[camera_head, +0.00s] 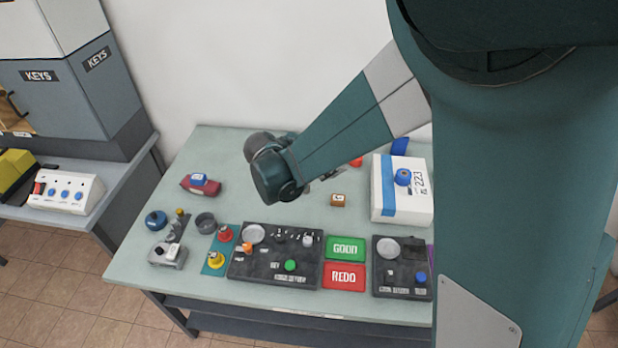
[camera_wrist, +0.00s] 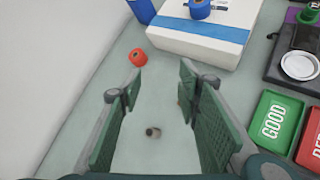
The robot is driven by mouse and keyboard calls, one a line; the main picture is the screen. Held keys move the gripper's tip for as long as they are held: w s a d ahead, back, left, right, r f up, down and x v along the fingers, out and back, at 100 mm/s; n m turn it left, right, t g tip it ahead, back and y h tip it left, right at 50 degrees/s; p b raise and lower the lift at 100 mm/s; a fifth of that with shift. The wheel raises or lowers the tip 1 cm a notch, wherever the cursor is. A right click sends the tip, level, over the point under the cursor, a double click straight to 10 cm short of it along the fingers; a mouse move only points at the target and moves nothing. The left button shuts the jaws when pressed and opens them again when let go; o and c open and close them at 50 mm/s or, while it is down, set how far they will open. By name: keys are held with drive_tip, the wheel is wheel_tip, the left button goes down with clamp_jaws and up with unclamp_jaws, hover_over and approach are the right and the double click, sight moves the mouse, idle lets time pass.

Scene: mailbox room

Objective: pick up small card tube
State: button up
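A small brown-grey tube (camera_wrist: 153,132), likely the small card tube, stands on the pale green table in the wrist view. It is between my two green fingers as seen from above, with a dark opening on top. My gripper (camera_wrist: 161,85) is open, with a wide gap between the fingers and nothing held. I cannot tell how far the fingertips are above the table. In the head view the tube is not visible; my arm covers most of the gripper and that part of the table.
A red-orange roll (camera_wrist: 138,57) lies beyond the fingers. A white box (camera_head: 390,205) with a blue stripe carries a blue roll (camera_head: 403,177). A blue cup (camera_head: 400,146) is behind it. A brown block (camera_head: 338,200) sits near my gripper. Green GOOD (camera_head: 345,248) and red REDO (camera_head: 344,277) trays lie in front.

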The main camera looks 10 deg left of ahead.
drive_tip(key=a+f+n+b, duration=0.1)
drive_tip(key=a+f, duration=0.3)
drive_tip(key=a+f+n+t+h, duration=0.1)
drive_tip(key=a+f+n, duration=0.1)
drive_tip(key=a+f, duration=0.1)
drive_tip(key=a+f+n+t+h+b, duration=0.1)
drive_tip(key=a+f+n, duration=0.1)
drive_tip(key=a+f, duration=0.2)
drive_tip(key=shift+s+a+f+b, duration=0.1)
drive_tip(key=shift+a+f+b, duration=0.25)
drive_tip(key=shift+a, duration=0.4)
drive_tip(key=shift+s+a+f+n+t, duration=0.15)
drive_tip(key=shift+a+f+n+t, duration=0.15)
drive_tip(key=shift+a+f, duration=0.05)
drive_tip(key=shift+x, duration=1.3)
drive_tip(key=shift+d+b, duration=0.1)
drive_tip(key=shift+b, duration=0.2)
drive_tip(key=shift+b+x, duration=0.6)
drive_tip(key=shift+x, duration=1.95)
drive_tip(key=shift+c, duration=0.5)
